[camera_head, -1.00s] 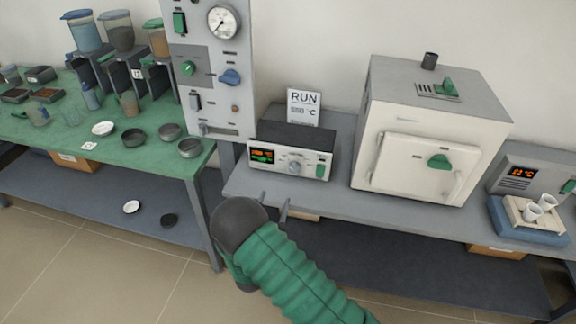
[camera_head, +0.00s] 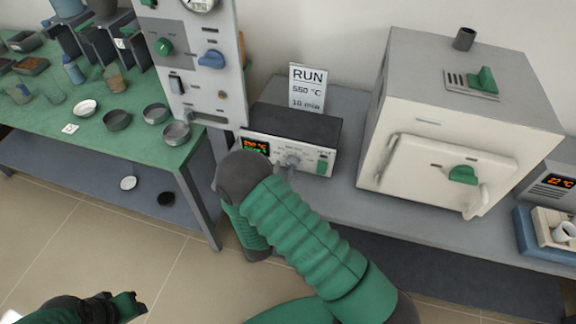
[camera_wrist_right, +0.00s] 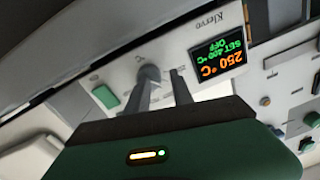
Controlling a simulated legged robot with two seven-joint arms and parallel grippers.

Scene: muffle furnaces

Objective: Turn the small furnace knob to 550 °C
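The control box (camera_head: 320,133) stands on the grey bench, its white front carrying a round grey knob (camera_head: 291,161) and a lit display (camera_head: 256,146). In the right wrist view the display (camera_wrist_right: 218,58) reads 250 °C, SET 400 °C, OFF, upside down. My right gripper (camera_wrist_right: 165,78) is open, its two fingers pointing at the panel. The knob (camera_wrist_right: 150,73) is at the tip of the left finger in that view; the other fingertip is to its right. Contact cannot be told. My left gripper (camera_head: 122,305) is at the lower left, seen only partly.
A sign (camera_head: 308,88) behind the box reads RUN 550 °C 10 min. A large white furnace (camera_head: 440,150) stands right of the box. A grey panel (camera_head: 190,70) with gauge and knobs rises to the left. A green table (camera_head: 60,130) holds dishes and jars.

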